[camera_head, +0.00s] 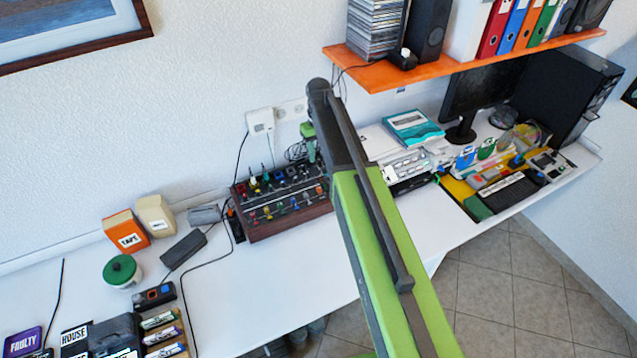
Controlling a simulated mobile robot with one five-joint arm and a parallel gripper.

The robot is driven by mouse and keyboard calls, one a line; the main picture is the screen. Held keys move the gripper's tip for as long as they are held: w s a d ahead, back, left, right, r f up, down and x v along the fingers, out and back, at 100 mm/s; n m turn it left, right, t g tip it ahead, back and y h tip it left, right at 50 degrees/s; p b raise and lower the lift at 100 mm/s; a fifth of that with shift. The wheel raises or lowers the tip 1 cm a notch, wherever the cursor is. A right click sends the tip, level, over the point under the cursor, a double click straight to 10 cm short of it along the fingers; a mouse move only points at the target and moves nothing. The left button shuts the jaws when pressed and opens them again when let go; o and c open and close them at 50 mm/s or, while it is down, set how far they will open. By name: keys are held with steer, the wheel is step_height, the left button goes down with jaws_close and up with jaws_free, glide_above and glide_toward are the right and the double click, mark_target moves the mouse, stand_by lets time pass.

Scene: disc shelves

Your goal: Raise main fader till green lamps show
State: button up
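A wooden-sided control box (290,227) with rows of coloured knobs stands on the white desk, left of my arm. A light grey panel with small controls (408,166) lies to the right of my arm. I cannot tell which of them carries the main fader, and no lit green lamp can be made out. My green and black arm reaches up from the bottom across the middle. A small green part, seemingly the arm's far end, shows just above the control box's back right corner. My gripper's fingers cannot be made out there.
An orange shelf (440,68) with discs, a speaker and binders hangs above the desk (240,290). A monitor (478,100) and black computer case stand at right. Boxes, a green-lidded jar (121,271) and cables lie at left. White sockets (262,121) with plugs are behind the control box.

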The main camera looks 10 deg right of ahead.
mark_target(319, 188)
step_height(319, 188, down, 17)
steer(key=b, duration=1.6)
steer(key=shift+f+b, duration=0.15)
steer(key=shift+b, duration=0.25)
steer(key=shift+c, duration=0.3)
jaws_close()
